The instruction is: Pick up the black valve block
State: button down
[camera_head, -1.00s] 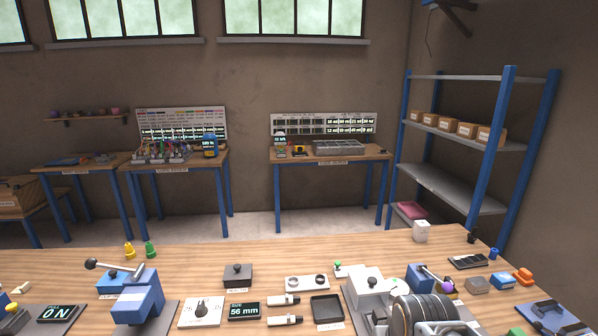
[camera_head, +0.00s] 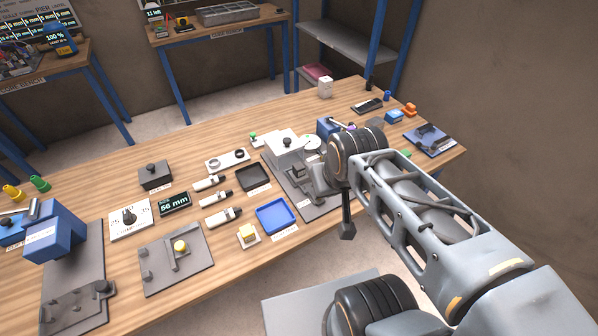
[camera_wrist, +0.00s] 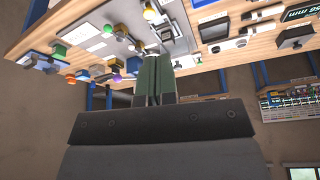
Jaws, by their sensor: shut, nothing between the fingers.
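A dark block with a round knob on top (camera_head: 155,176) stands at the left middle of the bench in the head view. It may be the black valve block, but its label is too small to read. A small black piece (camera_head: 369,84) stands at the bench's far right corner. My gripper (camera_wrist: 155,60) is shut and empty in the wrist view, its two dark green fingers side by side over the bench. In the head view my wrist is above the bench's front right part, well right of the knobbed block. My fingertips cannot be made out there.
The wooden bench (camera_head: 100,192) is crowded. A black tray (camera_head: 253,178), a blue tray (camera_head: 275,217) and a grey plate with a yellow knob (camera_head: 176,262) lie near the middle. A blue clamp-like device (camera_head: 54,232) stands at the left. A shelf rack (camera_head: 345,42) is behind.

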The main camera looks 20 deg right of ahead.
aim_at(298, 173)
jog(key=u, duration=3.1)
jog(key=k, duration=0.7)
jog(key=z, duration=1.4)
jog(key=i, duration=0.45)
jog(key=u, duration=0.15)
